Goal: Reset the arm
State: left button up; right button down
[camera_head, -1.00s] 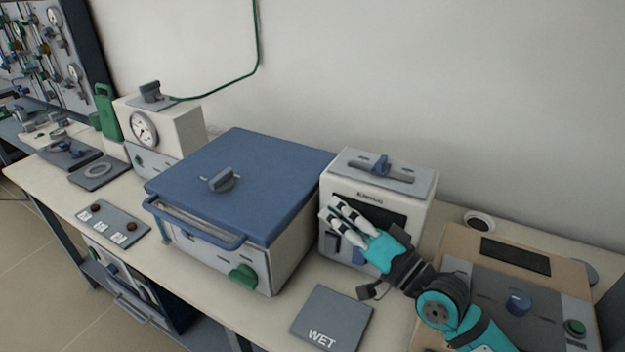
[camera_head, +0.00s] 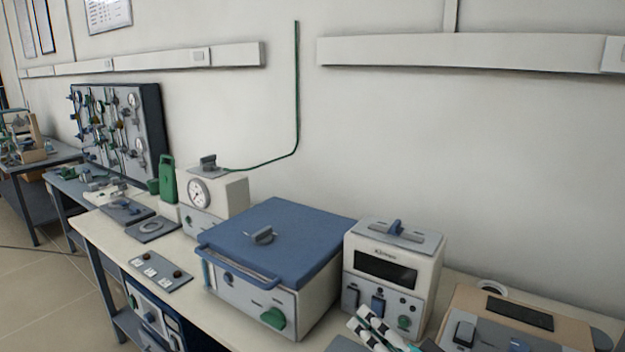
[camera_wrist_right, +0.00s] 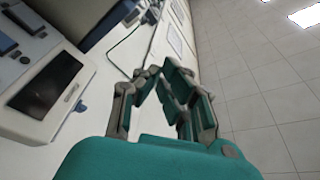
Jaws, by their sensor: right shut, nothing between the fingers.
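My right gripper (camera_head: 369,325) shows at the bottom edge of the head view, in front of the small white device with a dark display (camera_head: 392,272). Its fingers are white and black there, and the rest of the arm is mostly cut off by the frame. In the right wrist view the gripper (camera_wrist_right: 160,75) has its teal and grey fingers closed toward each other, with nothing held between them. The white device lies to its left in that view (camera_wrist_right: 45,90). My left gripper is not in view.
A blue-lidded furnace (camera_head: 290,235) with a front handle and green knob (camera_head: 273,318) stands mid-bench. Left are a gauge box (camera_head: 215,200) and a switch panel (camera_head: 160,272). A beige-grey control unit (camera_head: 520,320) stands at the right.

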jog(key=s+d+f+n+g+h, duration=0.1)
jog(key=s+f+n+g+h, duration=0.2)
jog(key=f, duration=0.6)
jog(key=s+d+f+n+g+h, duration=0.1)
jog(key=s+f+g+h, duration=0.15)
jog(key=s+f, duration=0.4)
jog(key=s+d+f+g+h, duration=0.35)
jog(key=s+d+f, duration=0.2)
jog(key=s, duration=0.25)
jog(key=s+d+f+g+h, duration=0.3)
jog(key=s+d+f+h, duration=0.1)
jog(key=s+f, duration=0.25)
notch_tip(320, 180, down, 25)
jog(key=s+g, duration=0.1)
jog(key=s, duration=0.1)
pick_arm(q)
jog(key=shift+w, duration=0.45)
pick_arm(e)
jog(key=s+d+f+g, duration=0.1)
jog(key=s+d+f, duration=0.2)
jog(key=s+f, duration=1.3)
jog(key=shift+s+f+n, duration=0.2)
jog(key=shift+s+n, duration=0.05)
jog(key=shift+n, duration=0.15)
